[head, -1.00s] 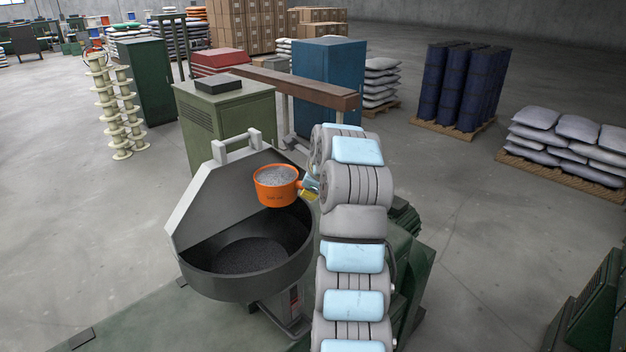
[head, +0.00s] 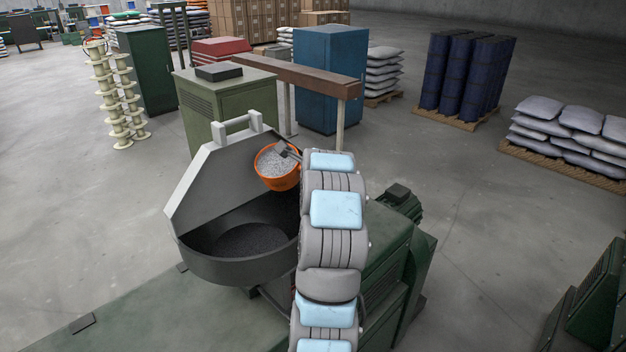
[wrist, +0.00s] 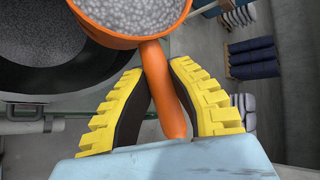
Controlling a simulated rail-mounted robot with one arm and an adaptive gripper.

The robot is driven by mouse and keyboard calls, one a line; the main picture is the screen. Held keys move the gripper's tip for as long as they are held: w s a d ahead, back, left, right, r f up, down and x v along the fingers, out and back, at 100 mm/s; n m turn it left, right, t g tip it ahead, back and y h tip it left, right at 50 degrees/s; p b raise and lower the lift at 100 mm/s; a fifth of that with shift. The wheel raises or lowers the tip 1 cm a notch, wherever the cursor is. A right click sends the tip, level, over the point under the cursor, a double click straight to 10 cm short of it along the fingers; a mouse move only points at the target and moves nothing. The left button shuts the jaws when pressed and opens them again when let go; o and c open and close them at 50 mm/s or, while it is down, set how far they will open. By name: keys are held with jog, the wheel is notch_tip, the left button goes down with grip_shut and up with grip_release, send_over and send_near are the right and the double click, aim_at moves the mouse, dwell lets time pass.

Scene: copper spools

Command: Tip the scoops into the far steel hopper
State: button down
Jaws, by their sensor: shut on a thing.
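An orange scoop (head: 279,182) filled with grey-white pellets is held up over the right rim of the steel hopper (head: 235,270). The hopper has a raised grey lid at its back and dark granules lie inside it. In the wrist view the scoop (wrist: 150,42) is at the top, and its orange handle runs down between the yellow-padded fingers of my gripper (wrist: 160,85), which is shut on it. The hopper (wrist: 45,82) shows at the left there, partly covered by the scoop. In the head view the scoop looks tilted; my arm hides most of the gripper.
A green cabinet (head: 232,104) stands behind the hopper, with a brown beam (head: 300,78) beside it. A blue cabinet (head: 331,80), blue drums (head: 466,75) and stacked sacks (head: 570,135) stand farther back.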

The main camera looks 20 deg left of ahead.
jog(key=shift+s+a+r+n+t+b, duration=0.1)
jog(key=shift+n+t+b, duration=0.2)
jog(key=shift+t+b, duration=0.4)
jog(key=shift+s+t, duration=0.1)
jog(key=shift+t, duration=0.3)
jog(key=s+f+n+t+y+b, duration=0.4)
jog(key=t+b, duration=0.5)
jog(key=b, duration=0.5)
jog(key=shift+a+f+n+t+y+b, duration=0.3)
jog(key=shift+f+n+y, duration=0.35)
jog(key=shift+n, duration=0.45)
jog(key=shift+s+d+f+y+b, duration=0.1)
jog(key=shift+y+b, duration=0.15)
jog(key=shift+b, duration=0.6)
jog(key=p, duration=0.3)
jog(key=shift+f+n, duration=0.1)
jog(key=shift+n, duration=0.2)
